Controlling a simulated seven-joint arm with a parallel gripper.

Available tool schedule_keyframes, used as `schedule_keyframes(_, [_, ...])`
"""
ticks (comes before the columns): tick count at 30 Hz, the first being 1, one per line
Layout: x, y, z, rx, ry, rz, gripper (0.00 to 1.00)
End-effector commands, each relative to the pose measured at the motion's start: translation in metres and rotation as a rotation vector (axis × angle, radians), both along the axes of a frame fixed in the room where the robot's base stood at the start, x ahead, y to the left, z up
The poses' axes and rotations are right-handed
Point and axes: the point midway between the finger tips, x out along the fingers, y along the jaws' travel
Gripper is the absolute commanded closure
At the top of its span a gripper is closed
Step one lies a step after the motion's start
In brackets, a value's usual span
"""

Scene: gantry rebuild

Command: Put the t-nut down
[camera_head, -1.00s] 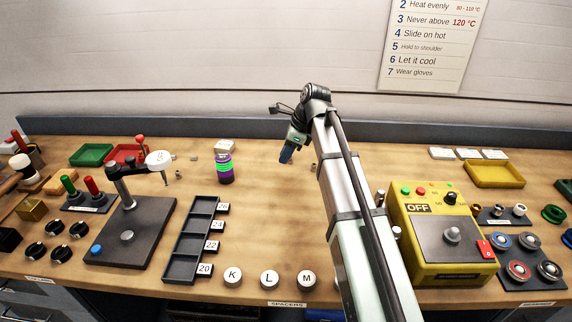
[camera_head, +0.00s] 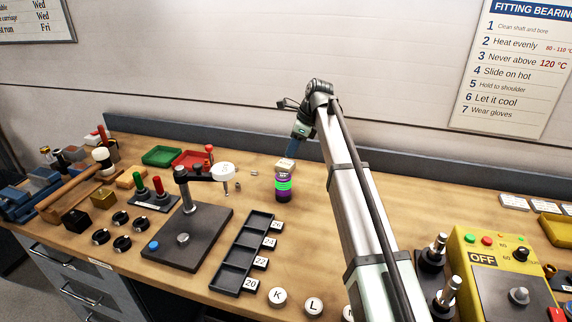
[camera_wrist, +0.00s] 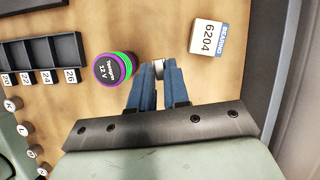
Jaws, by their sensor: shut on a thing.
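My gripper (camera_wrist: 158,85) has blue fingers, shut on a small grey metal piece (camera_wrist: 159,68), which I take to be the t-nut. Only its end shows between the fingertips in the wrist view. In the head view my gripper (camera_head: 291,153) is over the back of the wooden bench (camera_head: 330,185), close to the bearing box; the held piece cannot be made out there. Whether it touches the bench, I cannot tell.
A purple and green cylinder (camera_wrist: 113,68) stands close left of the fingers; a white 6204 bearing box (camera_wrist: 208,38) lies to the right. A black tray with compartments (camera_head: 243,254) is nearer the front. Bare wood lies between cylinder and box.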

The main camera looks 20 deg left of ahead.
Motion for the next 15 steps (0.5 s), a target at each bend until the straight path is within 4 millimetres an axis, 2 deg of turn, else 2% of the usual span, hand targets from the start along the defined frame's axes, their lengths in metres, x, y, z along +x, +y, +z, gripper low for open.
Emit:
schedule_keyframes(1, [0.021,0.013,0.005,-0.001,-0.001,-0.004,1.00])
schedule_keyframes(6, [0.059,0.029,0.013,0.003,-0.009,-0.036,1.00])
schedule_keyframes(10, [0.074,0.035,0.017,0.005,-0.013,-0.064,1.00])
schedule_keyframes(15, [0.078,0.036,0.015,0.012,-0.016,-0.113,1.00])
